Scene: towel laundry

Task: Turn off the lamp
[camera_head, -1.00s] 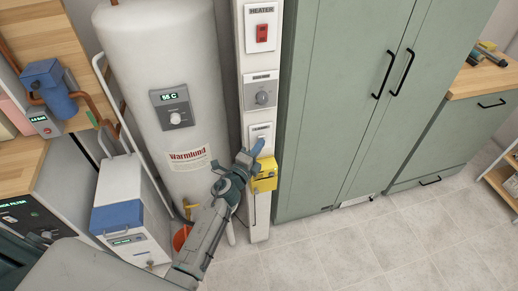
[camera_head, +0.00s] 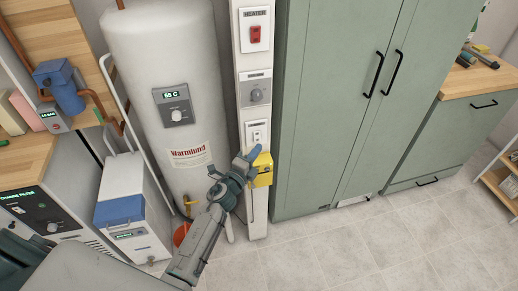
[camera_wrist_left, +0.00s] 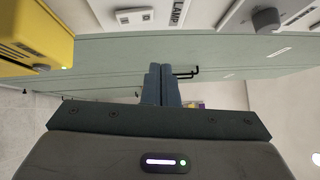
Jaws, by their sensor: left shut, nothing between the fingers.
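The lamp switch panel (camera_head: 257,132) is a small white plate with a rocker, low on the white post under the grey dial. In the left wrist view its rocker (camera_wrist_left: 134,16) is at the top, beside the printed word LAMP. The rocker's position is too small to tell. My left gripper (camera_head: 253,153) is shut and empty, its blue fingertips just below the panel in the head view and no longer covering it. The shut fingers also show in the left wrist view (camera_wrist_left: 161,85). The lamp itself is not identifiable. My right gripper is not in view.
A yellow box (camera_head: 264,172) sits on the post right beside my left fingers. Above are the grey dial (camera_head: 257,96) and red heater switch (camera_head: 256,34). A white boiler (camera_head: 160,70) stands left, a green cabinet (camera_head: 320,100) right. The tiled floor (camera_head: 370,250) is open.

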